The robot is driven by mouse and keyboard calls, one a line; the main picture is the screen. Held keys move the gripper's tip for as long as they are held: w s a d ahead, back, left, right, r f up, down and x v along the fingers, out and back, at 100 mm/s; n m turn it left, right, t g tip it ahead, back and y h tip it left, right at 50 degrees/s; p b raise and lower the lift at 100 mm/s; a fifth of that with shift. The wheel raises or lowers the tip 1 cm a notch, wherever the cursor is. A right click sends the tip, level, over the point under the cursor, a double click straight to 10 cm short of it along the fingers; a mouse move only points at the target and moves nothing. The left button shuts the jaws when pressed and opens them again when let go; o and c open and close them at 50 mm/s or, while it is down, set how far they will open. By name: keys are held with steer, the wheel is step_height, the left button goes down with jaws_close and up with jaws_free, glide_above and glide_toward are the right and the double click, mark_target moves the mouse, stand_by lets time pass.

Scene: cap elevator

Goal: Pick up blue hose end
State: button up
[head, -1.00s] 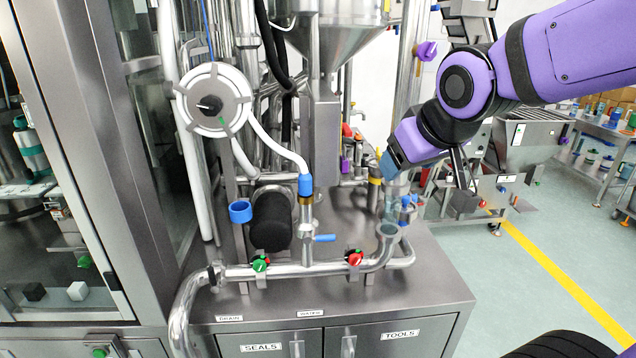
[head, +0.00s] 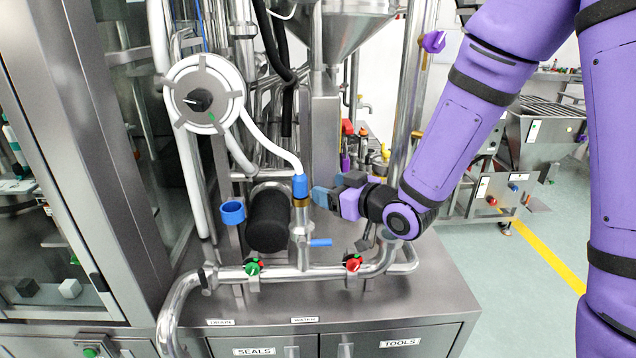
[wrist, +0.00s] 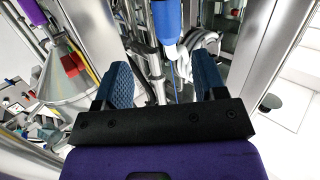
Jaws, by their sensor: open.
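The blue hose end (head: 300,185) is a blue sleeve at the lower end of a white hose (head: 272,147). It sits on a brass-coloured collar (head: 301,202) on top of a vertical steel pipe in the head view. My gripper (head: 318,195) is just to the right of it, pointing left toward it. In the wrist view the blue hose end (wrist: 167,22) shows at the top, ahead of and between the two blue fingers of my gripper (wrist: 165,85). The jaws are open and empty. I cannot tell the exact gap between fingers and hose end.
A blue-handled valve (head: 320,243) is below the hose end. A black cylinder (head: 268,220) and a blue ring (head: 232,212) are to the left. A steel column (head: 324,130) stands close behind. Red and green valve knobs line the lower pipe.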

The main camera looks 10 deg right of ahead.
mark_target(295, 178)
steer(key=shift+y, duration=0.7)
steer(key=x, duration=0.2)
steer(key=f+x, duration=0.1)
steer(key=x, duration=0.2)
steer(key=shift+a+f, duration=0.1)
steer(key=shift+a, duration=0.1)
steer(key=shift+r+x, duration=0.2)
steer(key=shift+x, duration=2.65)
steer(key=shift+r, duration=0.15)
steer(key=shift+c, duration=0.3)
steer(key=c, duration=1)
